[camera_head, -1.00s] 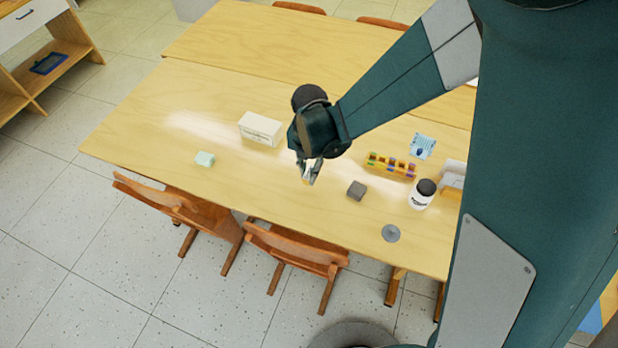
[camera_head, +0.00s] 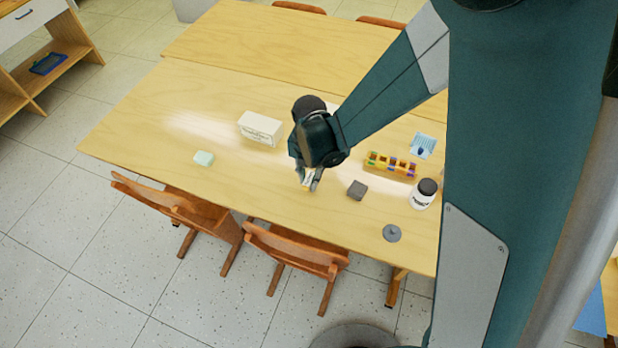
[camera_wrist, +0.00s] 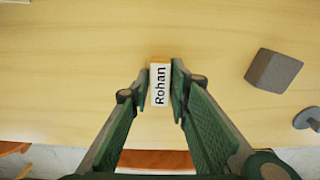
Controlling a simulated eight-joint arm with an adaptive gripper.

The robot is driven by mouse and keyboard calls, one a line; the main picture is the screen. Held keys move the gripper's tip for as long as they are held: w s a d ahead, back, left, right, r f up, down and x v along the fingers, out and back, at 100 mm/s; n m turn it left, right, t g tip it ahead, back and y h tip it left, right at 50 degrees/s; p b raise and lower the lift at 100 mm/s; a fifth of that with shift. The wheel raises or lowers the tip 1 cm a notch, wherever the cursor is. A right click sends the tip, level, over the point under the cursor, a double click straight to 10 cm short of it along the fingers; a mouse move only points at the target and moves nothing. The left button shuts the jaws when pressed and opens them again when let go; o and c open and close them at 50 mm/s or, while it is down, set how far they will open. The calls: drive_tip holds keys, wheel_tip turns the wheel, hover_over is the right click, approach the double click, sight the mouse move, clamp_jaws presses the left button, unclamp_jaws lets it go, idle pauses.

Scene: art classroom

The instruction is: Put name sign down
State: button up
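The name sign (camera_wrist: 160,85) is a small white block with an orange edge and the black word "Rohan". In the wrist view it sits between the two green fingertips of my gripper (camera_wrist: 160,82), which close on its sides. In the head view my gripper (camera_head: 307,183) is low over the front part of the light wooden table (camera_head: 130,130), with the sign (camera_head: 306,182) small between its fingers. Whether the sign's underside touches the table cannot be told.
A dark grey block (camera_head: 357,190) lies just right of my gripper; a grey disc (camera_head: 391,233) is farther right. A white box (camera_head: 260,128), a pale green block (camera_head: 204,158), a colourful rack (camera_head: 390,165) and a white jar (camera_head: 423,194) also stand there. Chairs line the front edge.

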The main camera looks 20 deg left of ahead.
sight(309, 178)
drive_tip(key=shift+o, duration=1)
drive_tip(key=shift+r, duration=0.25)
wheel_tip(309, 178, up, 12)
drive_tip(key=p, duration=0.2)
drive_tip(key=shift+p, duration=0.35)
drive_tip(key=shift+f, duration=0.1)
